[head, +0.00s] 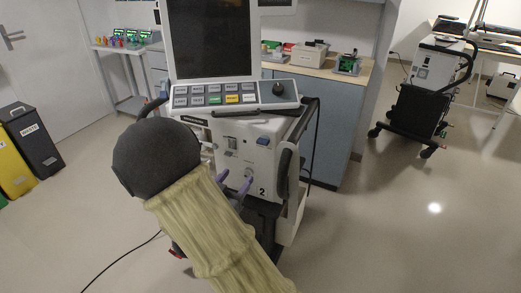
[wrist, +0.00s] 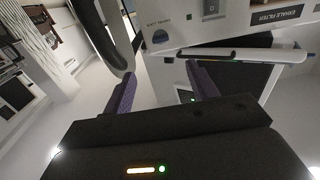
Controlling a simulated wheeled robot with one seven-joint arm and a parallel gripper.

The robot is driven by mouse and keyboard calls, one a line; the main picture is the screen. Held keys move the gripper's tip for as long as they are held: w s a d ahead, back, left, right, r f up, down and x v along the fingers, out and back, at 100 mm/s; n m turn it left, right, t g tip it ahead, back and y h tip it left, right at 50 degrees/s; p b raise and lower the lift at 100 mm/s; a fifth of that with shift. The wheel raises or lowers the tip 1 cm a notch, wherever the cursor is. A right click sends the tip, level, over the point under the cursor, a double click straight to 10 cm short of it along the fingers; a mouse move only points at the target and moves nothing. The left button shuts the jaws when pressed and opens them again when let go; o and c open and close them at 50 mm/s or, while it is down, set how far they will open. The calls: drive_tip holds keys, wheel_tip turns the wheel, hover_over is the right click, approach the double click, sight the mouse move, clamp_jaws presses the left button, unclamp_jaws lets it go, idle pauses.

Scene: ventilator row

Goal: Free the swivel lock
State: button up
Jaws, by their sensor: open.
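The ventilator (head: 254,152), a white machine marked 2, stands in the middle of the head view with a dark screen (head: 209,40) and a button panel (head: 235,94) on top. A blue part (head: 263,141) and small fittings show on its front. My gripper (head: 234,182) is in front of the machine's lower front, partly hidden by my arm. In the wrist view its purple fingers (wrist: 162,84) are apart with nothing visible between them. A slim bar (wrist: 245,55) and white panels lie beyond the right finger.
A dark handle (head: 286,165) is on the machine's right side. A counter (head: 320,66) with small items stands behind it. Another wheeled unit (head: 420,100) stands at the back right, and bins (head: 34,138) at the left. The floor at the right is clear.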

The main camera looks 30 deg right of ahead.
sight(263, 142)
drive_tip(key=shift+d, duration=0.1)
drive_tip(key=x, duration=1.7)
drive_tip(key=shift+w+d, duration=0.1)
drive_tip(key=shift+w, duration=0.05)
drive_tip(key=c, duration=0.9)
drive_tip(key=shift+b, duration=0.3)
drive_tip(key=shift+c, duration=0.4)
